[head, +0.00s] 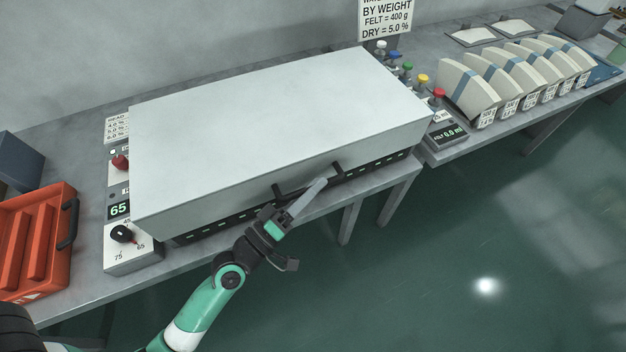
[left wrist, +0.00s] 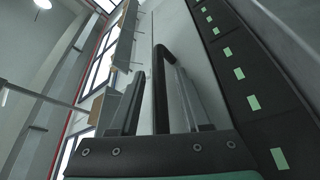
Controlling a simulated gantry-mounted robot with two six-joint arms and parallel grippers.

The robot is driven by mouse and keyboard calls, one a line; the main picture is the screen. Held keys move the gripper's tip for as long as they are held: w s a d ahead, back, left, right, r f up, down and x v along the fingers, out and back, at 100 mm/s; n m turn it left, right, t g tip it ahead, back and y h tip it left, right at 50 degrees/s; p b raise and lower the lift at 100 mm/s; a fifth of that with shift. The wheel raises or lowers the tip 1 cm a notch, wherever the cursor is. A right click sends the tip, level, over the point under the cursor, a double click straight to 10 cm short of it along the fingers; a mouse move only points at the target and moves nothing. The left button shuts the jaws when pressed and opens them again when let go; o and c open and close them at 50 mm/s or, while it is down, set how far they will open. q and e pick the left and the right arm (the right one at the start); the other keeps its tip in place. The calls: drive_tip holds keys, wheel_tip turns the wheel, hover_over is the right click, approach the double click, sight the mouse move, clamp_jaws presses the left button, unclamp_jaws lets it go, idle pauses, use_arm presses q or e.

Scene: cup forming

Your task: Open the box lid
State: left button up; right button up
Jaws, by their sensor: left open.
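The box has a large pale grey lid (head: 270,120) that lies flat and closed in the head view. A black handle (head: 337,168) stands out from the lid's front side. In the left wrist view the handle (left wrist: 163,55) shows as a dark bent bar between my two fingers. My left gripper (head: 304,198) is at the handle, in front of the box, with its fingers apart. Part of the handle's bar is hidden behind the gripper in the head view, and I cannot tell whether the fingers touch it. My right gripper is not in view.
A control panel with knobs (head: 122,234) and a display is left of the box. An orange tray (head: 38,240) stands farther left. Colored valves (head: 423,79), a small scale (head: 446,134) and several pale curved pieces (head: 468,88) are at the right. The floor in front is clear.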

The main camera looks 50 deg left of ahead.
use_arm(q)
drive_tip(key=shift+w, duration=0.1)
clamp_jaws()
idle(1.4)
